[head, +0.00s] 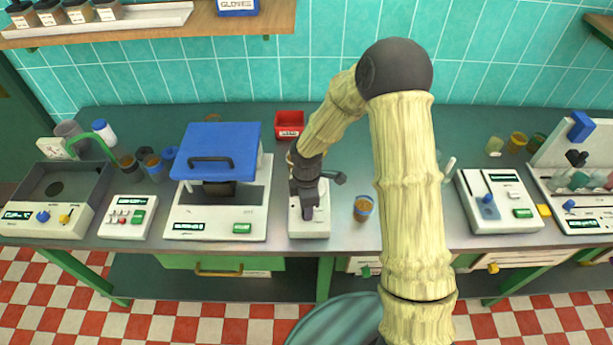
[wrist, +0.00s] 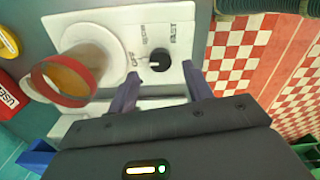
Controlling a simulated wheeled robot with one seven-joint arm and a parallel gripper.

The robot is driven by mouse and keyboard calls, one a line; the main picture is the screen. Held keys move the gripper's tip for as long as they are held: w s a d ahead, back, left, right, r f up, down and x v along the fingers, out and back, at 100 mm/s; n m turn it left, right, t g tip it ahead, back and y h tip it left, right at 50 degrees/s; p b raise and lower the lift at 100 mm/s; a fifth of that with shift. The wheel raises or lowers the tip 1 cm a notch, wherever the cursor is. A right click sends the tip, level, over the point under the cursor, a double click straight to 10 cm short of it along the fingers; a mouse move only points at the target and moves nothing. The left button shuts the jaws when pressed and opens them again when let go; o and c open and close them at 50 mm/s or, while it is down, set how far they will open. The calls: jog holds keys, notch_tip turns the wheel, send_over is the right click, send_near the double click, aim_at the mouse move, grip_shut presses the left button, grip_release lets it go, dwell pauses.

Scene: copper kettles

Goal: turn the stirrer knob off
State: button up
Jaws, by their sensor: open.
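The stirrer (head: 312,229) is a pale box on the bench, just right of the blue-lidded machine. In the wrist view its white panel (wrist: 118,30) carries a round black knob (wrist: 158,62) with OFF, SLOW and FAST marks around it. Which mark the knob points to is too small to tell surely. My gripper (head: 308,204) hangs over the stirrer and hides much of it and the knob in the head view. In the wrist view my gripper (wrist: 160,88) is open and empty, its fingers spread on either side below the knob, apart from it.
An amber cup (head: 363,208) stands right of the stirrer. The blue-lidded machine (head: 217,150) is close on the left. A red bin (head: 289,124) is behind.

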notch_tip(320, 180, up, 14)
jog(key=shift+b, duration=0.4)
dwell(0.3)
jog(key=s+d+r+m+t, duration=0.2)
jog(key=s+d+m, duration=1.1)
jog(key=m, duration=0.6)
jog(key=shift+s+d+m+t, duration=0.2)
jog(key=shift+s+m+t, duration=0.1)
jog(key=shift+r, duration=0.1)
